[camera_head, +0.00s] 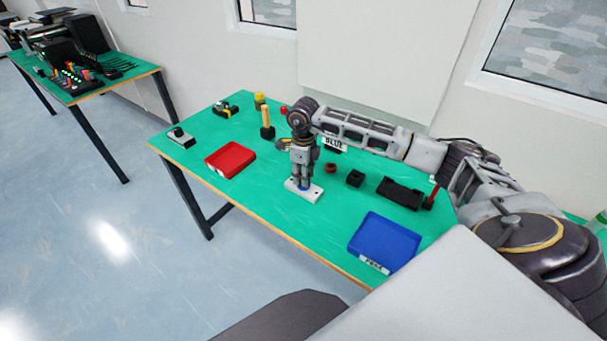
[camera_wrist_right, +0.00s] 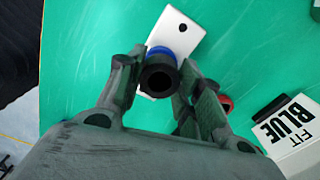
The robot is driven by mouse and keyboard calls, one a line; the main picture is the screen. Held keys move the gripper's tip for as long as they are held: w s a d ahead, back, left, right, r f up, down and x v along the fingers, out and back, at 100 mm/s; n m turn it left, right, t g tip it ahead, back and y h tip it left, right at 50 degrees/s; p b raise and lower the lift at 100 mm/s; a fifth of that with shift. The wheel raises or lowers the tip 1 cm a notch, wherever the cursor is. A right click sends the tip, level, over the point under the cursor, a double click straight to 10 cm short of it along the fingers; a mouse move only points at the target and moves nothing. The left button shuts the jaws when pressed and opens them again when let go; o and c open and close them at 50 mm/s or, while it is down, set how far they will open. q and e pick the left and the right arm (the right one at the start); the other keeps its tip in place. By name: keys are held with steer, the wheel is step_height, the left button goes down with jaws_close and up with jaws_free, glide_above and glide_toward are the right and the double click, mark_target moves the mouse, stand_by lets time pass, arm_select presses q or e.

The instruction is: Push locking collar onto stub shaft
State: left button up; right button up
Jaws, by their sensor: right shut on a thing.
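A white base plate (camera_head: 304,190) with holes lies on the green table, and it also shows in the wrist view (camera_wrist_right: 183,27). A blue collar (camera_wrist_right: 160,52) sits over the plate; a little of its blue shows in the head view below the fingers. My right gripper (camera_head: 303,178) points straight down above the plate. Its fingers are shut on a black hollow sleeve (camera_wrist_right: 158,78), which stands over the blue collar in the wrist view. The sleeve covers part of the collar and the stub shaft, so I cannot tell how far the collar is seated. My left gripper is not in view.
A "FIT BLUE" sign (camera_wrist_right: 290,127) and a red collar (camera_head: 330,168) are right of the gripper. A black block (camera_head: 355,178), black holder (camera_head: 400,193) and blue tray (camera_head: 385,241) lie further right. A red tray (camera_head: 230,159) and mallet (camera_head: 267,130) are left.

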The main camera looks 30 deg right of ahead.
steer(key=shift+f, duration=0.45)
steer(key=o, duration=1.1)
steer(key=shift+r, duration=0.2)
step_height(320, 180, up, 12)
steer(key=shift+f, duration=0.15)
steer(key=shift+s+a+f, duration=0.1)
stand_by(0.9)
